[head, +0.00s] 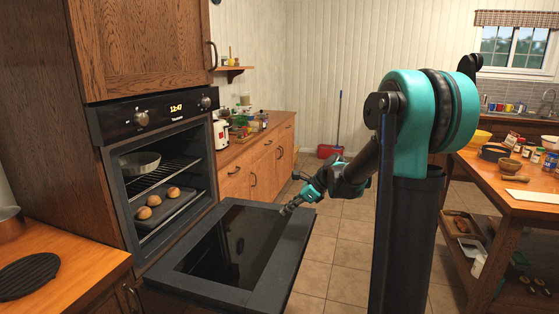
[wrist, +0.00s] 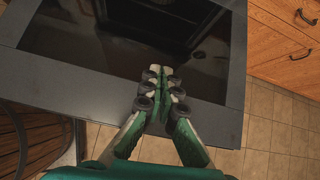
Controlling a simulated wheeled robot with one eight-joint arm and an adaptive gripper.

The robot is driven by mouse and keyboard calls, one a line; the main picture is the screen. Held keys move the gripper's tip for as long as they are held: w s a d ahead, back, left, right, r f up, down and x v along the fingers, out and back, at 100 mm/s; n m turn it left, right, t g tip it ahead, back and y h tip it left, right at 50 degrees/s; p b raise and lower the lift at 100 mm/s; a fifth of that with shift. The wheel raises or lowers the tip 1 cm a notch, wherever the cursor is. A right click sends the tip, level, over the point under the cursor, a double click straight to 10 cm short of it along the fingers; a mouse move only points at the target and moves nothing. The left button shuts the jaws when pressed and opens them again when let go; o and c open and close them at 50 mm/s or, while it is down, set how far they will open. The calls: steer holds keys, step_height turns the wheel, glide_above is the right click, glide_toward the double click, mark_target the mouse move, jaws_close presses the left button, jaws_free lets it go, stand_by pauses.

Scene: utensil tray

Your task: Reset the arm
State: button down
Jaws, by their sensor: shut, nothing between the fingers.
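My gripper (head: 288,209) is at the end of my teal and black arm, close to the outer edge of the open oven door (head: 296,262). In the wrist view its fingertips (wrist: 162,72) are together, with nothing between them. They overlap the door's edge in that view. I cannot tell whether they touch the door. The arm reaches out to the left from my column, and the gripper points down and left toward the door.
The oven's cavity is open, with a pan (head: 139,163) on the upper rack and several buns (head: 155,200) on a lower tray. A wooden counter (head: 75,264) is at left. A kitchen island (head: 530,207) is at right.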

steer(key=s+d+f+n+h, duration=0.2)
steer(key=s+d+f+n, duration=0.2)
steer(key=s, duration=0.5)
steer(key=s+d+f+n+t+h, duration=0.1)
steer(key=s+d+f+n+h, duration=0.2)
steer(key=s+d+n, duration=0.4)
steer(key=s+d+f+n+h, duration=0.3)
steer(key=s+d+f+n, duration=0.1)
steer(key=s+n, duration=0.5)
steer(key=s+d, duration=0.1)
steer(key=s, duration=0.1)
steer(key=shift+s+d+f, duration=0.25)
steer(key=shift+s+f, duration=0.05)
steer(key=shift+d, duration=0.1)
